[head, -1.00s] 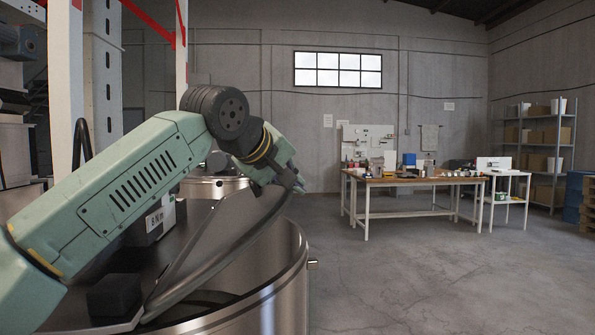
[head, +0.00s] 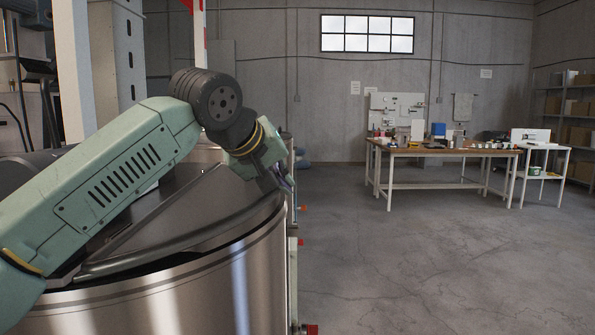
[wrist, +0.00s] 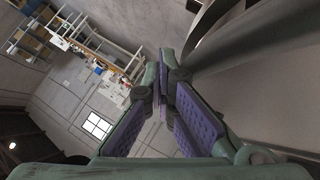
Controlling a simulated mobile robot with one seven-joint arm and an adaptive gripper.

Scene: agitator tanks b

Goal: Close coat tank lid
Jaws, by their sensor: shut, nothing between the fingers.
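The coat tank (head: 200,300) is a large shiny steel drum at the lower left of the head view. Its dark grey lid (head: 185,212) lies low over the top, slightly tilted, with a narrow dark gap between its curved edge and the rim. My gripper (head: 287,182) is at the right side of the lid, close to its edge; I cannot tell whether it touches. In the wrist view my gripper (wrist: 160,88) is shut and empty, its purple-padded fingers meeting. A grey metal surface fills the right of that view. My arm hides part of the lid.
A workbench (head: 445,150) with tools stands across the room, with a small white table (head: 545,150) at its right. Shelving (head: 567,115) stands by the right wall. White and red posts rise behind the tank. The concrete floor between tank and bench is clear.

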